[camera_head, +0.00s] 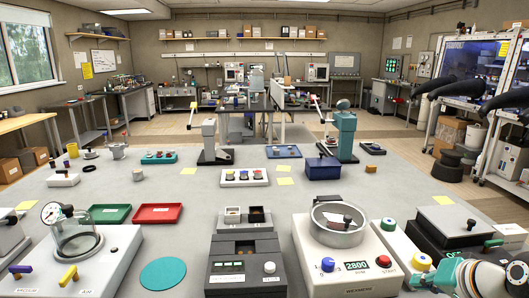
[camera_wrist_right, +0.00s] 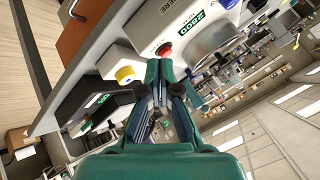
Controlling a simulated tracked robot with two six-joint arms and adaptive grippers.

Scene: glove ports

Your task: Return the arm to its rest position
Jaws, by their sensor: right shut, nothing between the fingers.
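My right gripper (camera_head: 440,274) is at the bottom right of the head view, close to a yellow button (camera_head: 420,262) on a white panel. In the right wrist view my right gripper (camera_wrist_right: 164,82) has its dark fingers together with nothing between them. That view also shows the yellow button (camera_wrist_right: 125,75) and a red START button (camera_wrist_right: 164,50) beyond the fingertips. Whether the fingers touch anything is unclear. My left gripper is not in view.
A white machine with a metal bowl (camera_head: 338,232) and a 2800 display stands left of the gripper. A bell-jar device (camera_head: 75,237), green tray (camera_head: 110,214) and red tray (camera_head: 158,214) stand left.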

